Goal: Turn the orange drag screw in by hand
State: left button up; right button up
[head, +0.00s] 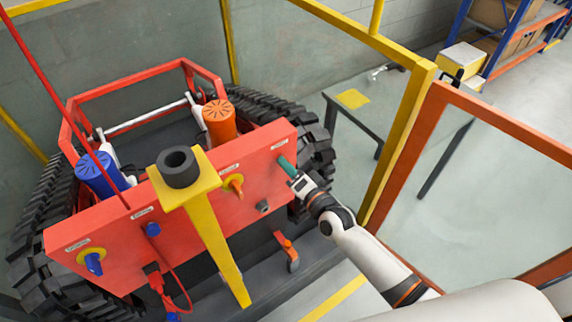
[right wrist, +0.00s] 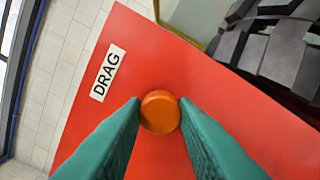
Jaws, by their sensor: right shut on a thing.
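The orange drag screw (right wrist: 160,112) is a round orange knob on the red panel, beside a white label reading DRAG (right wrist: 107,72) in the right wrist view. My right gripper (right wrist: 160,108) has its green fingers on either side of the screw and is shut on it. In the head view my right gripper (head: 286,164) reaches the upper right part of the red panel (head: 200,215), and its fingers hide the screw. My left gripper is not in view.
A yellow post with a black ring (head: 177,167) stands before the panel. Other panel controls include an orange-and-yellow knob (head: 234,185) and a blue knob (head: 94,264). Black tracks (head: 316,150) flank the carrier. A yellow and orange frame (head: 400,135) stands right, near a grey table (head: 392,110).

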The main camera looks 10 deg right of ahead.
jog(key=m+b, duration=0.1)
jog(key=m, duration=0.6)
jog(key=m+b, duration=0.1)
jog(key=m, duration=0.9)
jog(key=o, duration=0.8)
